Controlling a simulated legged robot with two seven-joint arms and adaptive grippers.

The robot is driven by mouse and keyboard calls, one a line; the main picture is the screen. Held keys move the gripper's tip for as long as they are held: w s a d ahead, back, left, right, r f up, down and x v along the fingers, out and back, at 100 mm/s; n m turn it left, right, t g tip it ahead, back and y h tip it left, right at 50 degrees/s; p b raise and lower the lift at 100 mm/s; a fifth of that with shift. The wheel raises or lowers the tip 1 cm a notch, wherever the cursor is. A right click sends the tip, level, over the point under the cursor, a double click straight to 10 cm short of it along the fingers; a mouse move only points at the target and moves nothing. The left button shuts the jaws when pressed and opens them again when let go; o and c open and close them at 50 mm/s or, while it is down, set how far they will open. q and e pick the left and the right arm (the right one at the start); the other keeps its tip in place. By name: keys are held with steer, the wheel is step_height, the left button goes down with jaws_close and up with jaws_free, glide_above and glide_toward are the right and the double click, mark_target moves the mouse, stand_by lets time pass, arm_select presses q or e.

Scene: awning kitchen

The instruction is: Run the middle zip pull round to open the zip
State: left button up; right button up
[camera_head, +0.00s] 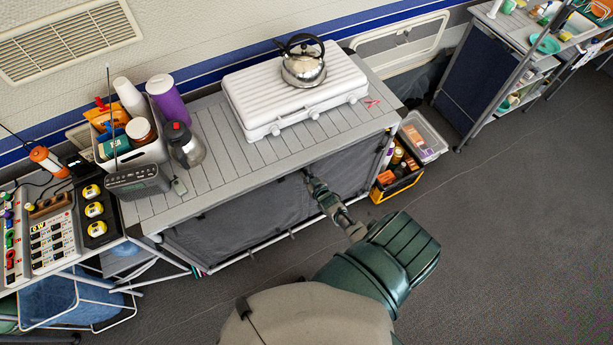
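The awning kitchen unit has a dark grey fabric front (240,215) below its slatted top. The zip and its middle pull are too small to make out in the head view. My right gripper (309,176) reaches up from below to the upper part of the fabric front, right of its middle and just under the worktop edge. Its fingertips are at or very near the fabric; I cannot tell whether they touch it or hold a pull. The fingers are too small to tell open from shut. My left gripper is not in view.
A white stove (295,98) with a kettle (301,68) stands on the slatted worktop (240,155). A grey caddy (150,152), a flask (184,146) and a radio (137,182) stand at its left. Crates (398,185) sit right of the unit. The floor (510,220) at right is clear.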

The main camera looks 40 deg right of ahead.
steer(key=o, duration=0.3)
steer(key=shift+d+r, duration=0.1)
steer(key=shift+r, duration=0.05)
steer(key=shift+s, duration=0.15)
steer(key=v, duration=1.2)
steer(key=shift+f, duration=0.25)
